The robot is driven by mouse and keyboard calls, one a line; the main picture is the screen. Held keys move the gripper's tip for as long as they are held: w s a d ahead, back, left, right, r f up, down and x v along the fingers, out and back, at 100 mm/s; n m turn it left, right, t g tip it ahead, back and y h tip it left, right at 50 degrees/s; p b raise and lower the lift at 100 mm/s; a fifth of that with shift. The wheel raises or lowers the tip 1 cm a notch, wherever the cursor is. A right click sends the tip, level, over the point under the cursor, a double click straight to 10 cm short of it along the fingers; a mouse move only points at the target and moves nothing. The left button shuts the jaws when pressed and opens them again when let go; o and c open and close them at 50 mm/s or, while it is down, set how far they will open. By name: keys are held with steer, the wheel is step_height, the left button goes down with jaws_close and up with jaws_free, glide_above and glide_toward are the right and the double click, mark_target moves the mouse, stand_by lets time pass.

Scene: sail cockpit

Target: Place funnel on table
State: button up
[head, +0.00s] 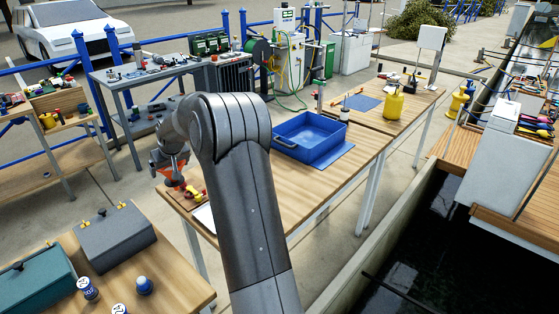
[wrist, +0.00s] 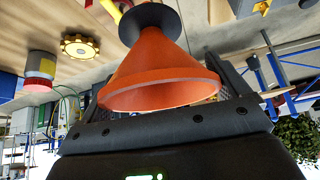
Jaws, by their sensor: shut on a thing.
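The orange funnel (wrist: 160,72) fills the middle of the wrist view, its wide rim nearest my wrist and its dark narrow end (wrist: 148,20) pointing away. My gripper (wrist: 165,85) is shut on it, with a finger at each side of the cone. In the head view, the funnel (head: 172,170) shows as a small orange patch under my gripper (head: 170,160), at the left end of the long wooden table (head: 295,187). My arm hides part of that table. Whether the funnel touches the tabletop cannot be told.
A blue tray (head: 310,140) stands mid-table on a blue mat. Small red and yellow items (head: 190,192) lie near the table's left end. A yellow can (head: 393,103) stands farther back. Bare wood shows in front of the tray. Grey (head: 115,238) and teal (head: 38,275) boxes stand on the near table.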

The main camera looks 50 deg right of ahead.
steer(key=s+d+m+h, duration=0.1)
steer(key=s+d, duration=0.4)
steer(key=d, duration=0.3)
steer(key=s+d+m+h, duration=0.15)
steer(key=s+d, duration=0.25)
steer(key=d, duration=0.4)
steer(key=s+d+m, duration=0.2)
steer(key=s+d, duration=0.3)
steer(key=d, duration=0.2)
steer(key=s+d+m+g+h, duration=0.2)
steer(key=s+d+m, duration=0.2)
steer(key=s+d, duration=1.25)
steer(key=shift+n, duration=0.25)
steer(key=shift+w+a+f, duration=0.6)
steer(key=shift+w+f, duration=1.05)
steer(key=shift+f, duration=0.15)
steer(key=shift+w+a+f, duration=0.55)
steer(key=shift+w+f, duration=1.15)
steer(key=shift+f, duration=0.05)
steer(key=shift+w+a+f, duration=0.6)
steer(key=shift+w+f, duration=1.05)
steer(key=shift+f, duration=0.15)
steer(key=shift+f, duration=0.15)
steer(key=o, duration=0.6)
steer(key=shift+o, duration=0.4)
